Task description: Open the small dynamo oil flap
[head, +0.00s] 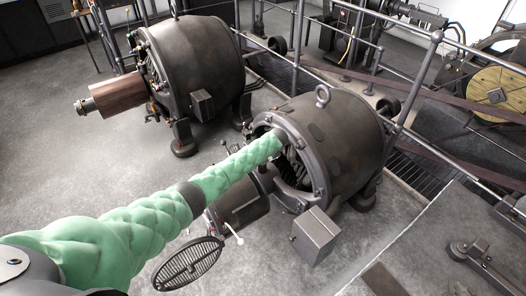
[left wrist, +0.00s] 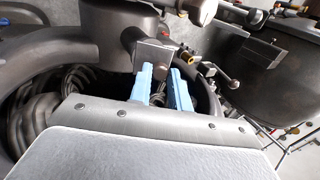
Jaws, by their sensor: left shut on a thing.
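The small dynamo (head: 335,125) stands in the middle of the head view, with a dark round opening in its front ring. My green left arm reaches to the upper left of that ring, and its gripper is hidden there. In the left wrist view the two blue fingers of my left gripper (left wrist: 162,88) point up at a small grey metal block (left wrist: 152,54), which looks like the oil flap. The fingers are closed on it; their exact contact is hard to see. I cannot tell how far the flap is turned. My right gripper is in neither view.
A larger dynamo (head: 195,65) stands at the back left. A grey box (head: 315,236) and an oval slotted wheel (head: 188,263) are at the small dynamo's front. Metal railings (head: 408,85) run behind it. Dark coils (left wrist: 42,108) lie left of my fingers.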

